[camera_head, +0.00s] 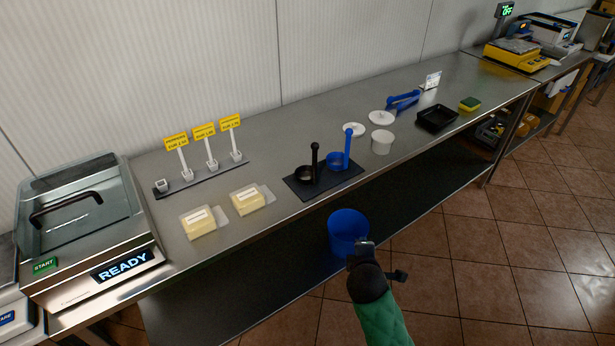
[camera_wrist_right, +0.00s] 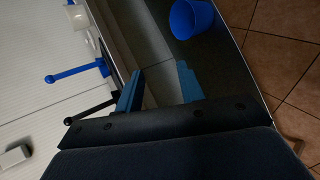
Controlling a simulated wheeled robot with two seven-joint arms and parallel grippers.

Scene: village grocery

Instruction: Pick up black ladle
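The black ladle (camera_head: 314,160) stands on a dark mat (camera_head: 330,185) on the steel counter, its handle upright, left of a blue ladle (camera_head: 347,150). In the right wrist view the black ladle's handle (camera_wrist_right: 91,110) shows left of the fingers, partly hidden by my gripper. The blue ladle (camera_wrist_right: 75,72) lies above it in that view. My right gripper (camera_head: 381,260) is in front of the counter's front edge, apart from the ladle. Its two fingers are spread with nothing between them (camera_wrist_right: 160,88). My left gripper is not in view.
A blue bin (camera_head: 348,226) is below the counter edge, close to my right gripper. Wrapped butter-like blocks (camera_head: 199,222) lie left of the mat. A white tub (camera_head: 382,142) and white lids (camera_head: 381,118) stand to its right. A lidded machine (camera_head: 80,215) fills the counter's left end.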

